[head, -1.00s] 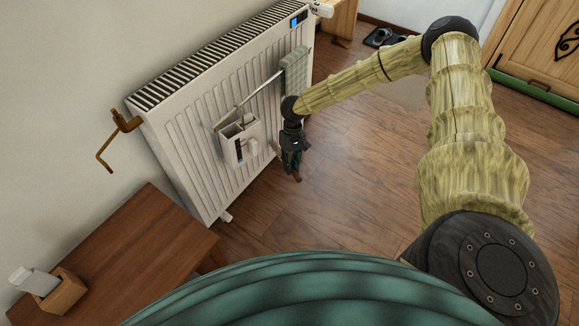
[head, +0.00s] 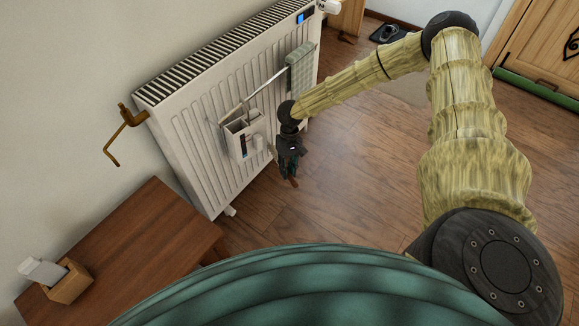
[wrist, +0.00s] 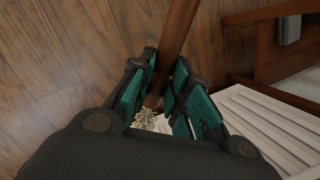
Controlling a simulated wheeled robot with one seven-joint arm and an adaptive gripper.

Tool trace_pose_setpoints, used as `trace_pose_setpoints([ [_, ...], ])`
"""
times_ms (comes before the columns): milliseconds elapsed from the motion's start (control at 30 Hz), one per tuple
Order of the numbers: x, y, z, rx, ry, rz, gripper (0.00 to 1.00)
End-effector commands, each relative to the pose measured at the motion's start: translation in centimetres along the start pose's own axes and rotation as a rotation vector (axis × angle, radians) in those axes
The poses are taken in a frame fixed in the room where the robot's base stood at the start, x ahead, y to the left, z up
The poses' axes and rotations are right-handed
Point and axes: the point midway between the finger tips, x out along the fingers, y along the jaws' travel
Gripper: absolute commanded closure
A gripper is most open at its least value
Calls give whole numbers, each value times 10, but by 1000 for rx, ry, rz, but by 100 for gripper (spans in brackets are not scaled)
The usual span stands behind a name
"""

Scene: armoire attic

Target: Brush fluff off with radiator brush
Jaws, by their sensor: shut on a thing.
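My gripper (head: 289,158) is shut on the brown wooden handle of the radiator brush (wrist: 178,30). In the wrist view the handle runs up and away from between my teal-padded fingers (wrist: 163,88). A pale, bristly tuft (wrist: 149,121) shows just below the fingers, probably the brush's bristles. In the head view only a short brown handle end (head: 293,182) shows below the gripper. The white ribbed radiator (head: 190,158) stands against the wall, left of and behind the gripper. Its panel also fills the lower right of the wrist view (wrist: 262,122). I cannot make out any fluff.
A white caddy (head: 237,147) and a rail with a checked cloth (head: 300,70) are on the radiator's front, close to my gripper. A brass crank (head: 121,128) is at its left end. A wooden table (head: 135,240) with a small box (head: 70,283) is at lower left.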

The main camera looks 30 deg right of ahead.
Motion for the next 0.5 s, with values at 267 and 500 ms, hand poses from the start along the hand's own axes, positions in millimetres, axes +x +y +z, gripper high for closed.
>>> trace_pose_setpoints([
  [267, 4, -17, 8, -2, 0, 0, 100],
  [500, 8, -28, 14, -2, 0, 0, 100],
])
